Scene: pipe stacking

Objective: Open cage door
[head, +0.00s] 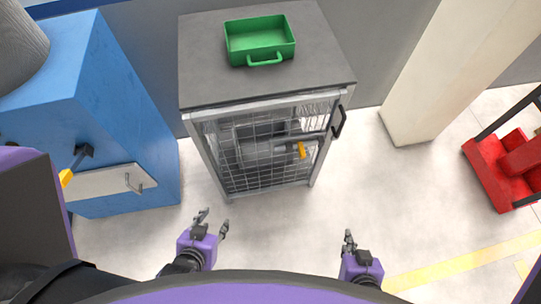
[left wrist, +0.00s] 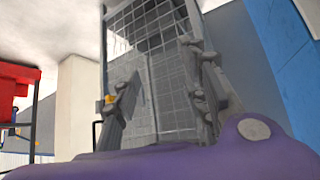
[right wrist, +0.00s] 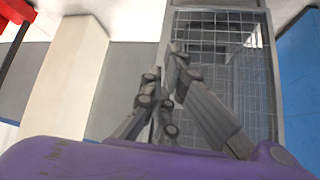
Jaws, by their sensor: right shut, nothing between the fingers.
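The cage (head: 262,148) stands ahead with a grey top and a wire-mesh door in a metal frame, which looks shut. The mesh also shows behind the fingers in the left wrist view (left wrist: 150,60) and right wrist view (right wrist: 225,50).
A green tray (head: 260,42) sits on the cage top. A blue cabinet (head: 130,110) stands at the left. A cream pillar (head: 430,75) and a red rack (head: 505,165) stand at the right. The floor before the cage is clear.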

